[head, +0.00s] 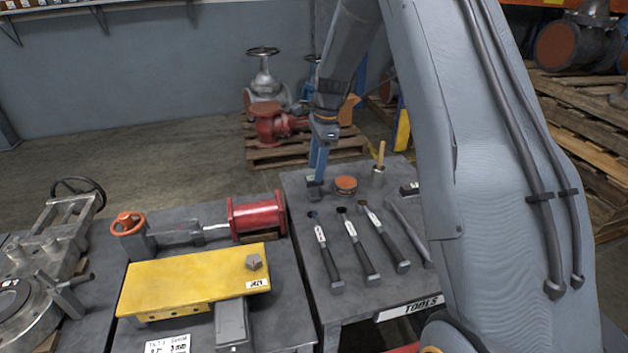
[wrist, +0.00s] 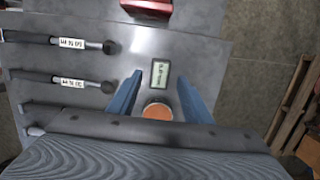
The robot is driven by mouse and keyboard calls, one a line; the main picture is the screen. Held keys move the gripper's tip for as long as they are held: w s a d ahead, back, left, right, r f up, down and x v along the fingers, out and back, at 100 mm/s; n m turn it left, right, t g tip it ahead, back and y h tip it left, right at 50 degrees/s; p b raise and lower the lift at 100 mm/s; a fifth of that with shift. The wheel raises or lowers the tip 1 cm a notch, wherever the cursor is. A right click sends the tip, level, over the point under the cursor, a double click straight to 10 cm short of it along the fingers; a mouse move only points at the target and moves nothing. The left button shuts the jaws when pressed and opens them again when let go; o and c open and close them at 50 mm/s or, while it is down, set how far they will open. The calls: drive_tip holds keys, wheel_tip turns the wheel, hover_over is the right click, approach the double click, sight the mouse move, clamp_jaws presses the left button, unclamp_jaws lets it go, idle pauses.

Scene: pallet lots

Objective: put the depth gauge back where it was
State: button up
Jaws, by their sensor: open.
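My gripper (head: 317,170) is over the far left corner of the tool table (head: 340,318), its blue fingers pointing down. In the wrist view its fingers (wrist: 157,95) are apart. A small dark item with a pale, printed face (wrist: 160,73) shows between and just beyond them. It may be the depth gauge or only a label; I cannot tell which. I cannot tell whether the fingers touch it. In the head view, a small dark block (head: 315,189) sits at the fingertips.
An orange-topped tin (head: 346,185) stands right of my gripper, near a cup with a wooden handle (head: 379,170). Several black-handled tools (head: 358,248) lie toward the near side. A red flanged cylinder (head: 258,217) and yellow plate (head: 190,282) are on the left table.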

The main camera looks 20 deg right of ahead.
wheel_tip(320, 180, up, 6)
drive_tip(key=s+n+h, duration=0.1)
drive_tip(key=s+n, duration=1.6)
drive_tip(key=s, duration=1.7)
drive_tip(key=shift+a+f+n+h, duration=0.2)
drive_tip(key=shift+n+h, duration=0.2)
drive_tip(key=shift+a+r, duration=0.2)
drive_tip(key=shift+a, duration=0.2)
